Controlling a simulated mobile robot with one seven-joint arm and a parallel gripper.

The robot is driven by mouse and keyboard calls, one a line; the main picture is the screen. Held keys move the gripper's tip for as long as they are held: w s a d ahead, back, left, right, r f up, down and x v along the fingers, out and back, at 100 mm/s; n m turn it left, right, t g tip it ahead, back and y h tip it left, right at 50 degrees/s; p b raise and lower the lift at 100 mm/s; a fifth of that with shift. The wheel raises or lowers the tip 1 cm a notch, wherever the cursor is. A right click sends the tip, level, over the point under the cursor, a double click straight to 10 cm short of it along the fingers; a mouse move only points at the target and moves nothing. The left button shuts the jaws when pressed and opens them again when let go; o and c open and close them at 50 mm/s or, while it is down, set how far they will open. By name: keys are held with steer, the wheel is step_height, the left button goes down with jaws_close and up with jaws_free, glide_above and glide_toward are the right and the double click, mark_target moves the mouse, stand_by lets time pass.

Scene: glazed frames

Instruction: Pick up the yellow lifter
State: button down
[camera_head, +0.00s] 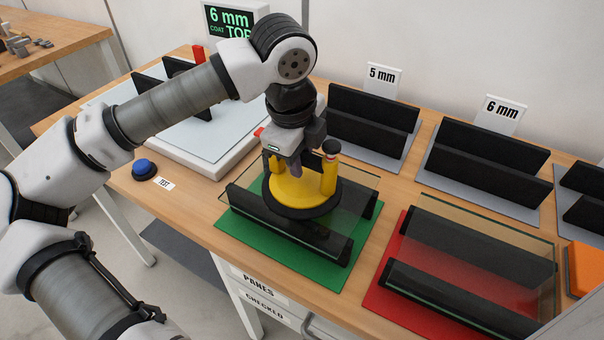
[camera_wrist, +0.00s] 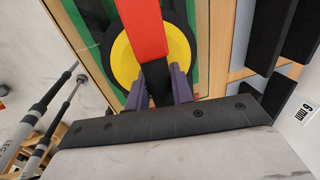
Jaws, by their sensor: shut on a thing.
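The yellow lifter (camera_head: 299,196) has a round yellow body on a wide black disc, with a yellow post at its right side. It is over a clear glass pane (camera_head: 345,182), and its disc appears to rest on the glass. My gripper (camera_head: 296,164) is above it, shut on its upper part. In the wrist view, the purple-grey fingers of my gripper (camera_wrist: 160,90) close on a dark bar of the lifter, with its yellow body (camera_wrist: 122,66) below. A red bar crosses in front there and hides part of the body.
The pane lies across black rails on a green mat (camera_head: 240,235). A red mat (camera_head: 385,298) with rails and another pane is at right. Black racks labelled 5 mm (camera_head: 383,78) and 6 mm (camera_head: 500,114) stand behind. A blue button (camera_head: 144,168) is at left, beside a white platform (camera_head: 190,150).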

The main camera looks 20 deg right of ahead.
steer(key=shift+r, duration=0.2)
step_height(320, 180, up, 10)
steer(key=shift+f+b, duration=0.1)
steer(key=shift+b, duration=0.95)
steer(key=shift+f, duration=0.1)
